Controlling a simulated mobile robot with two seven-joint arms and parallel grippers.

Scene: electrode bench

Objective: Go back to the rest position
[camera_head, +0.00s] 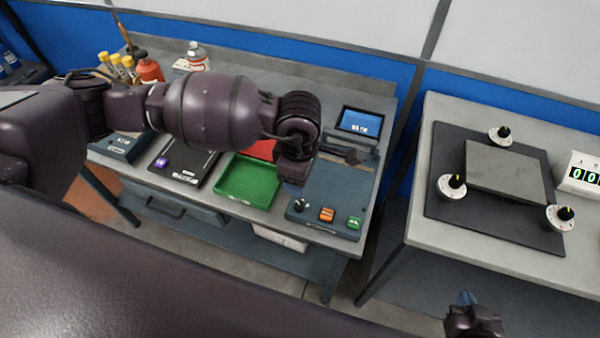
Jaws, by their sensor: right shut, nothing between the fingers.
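My left arm comes in from the left and reaches over the electrode bench (225,225). My right gripper (467,299) shows at the bottom right edge, low in front of the right table (480,252). It is shut and empty, and it is apart from everything on the tables.
The bench also holds a device with a blue screen (361,121), a red tray (262,150), a red bottle (149,69) and yellow-capped tubes (115,63). The right table bears a dark mat (440,205) with a grey plate (508,172) and dials. A floor gap separates the tables.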

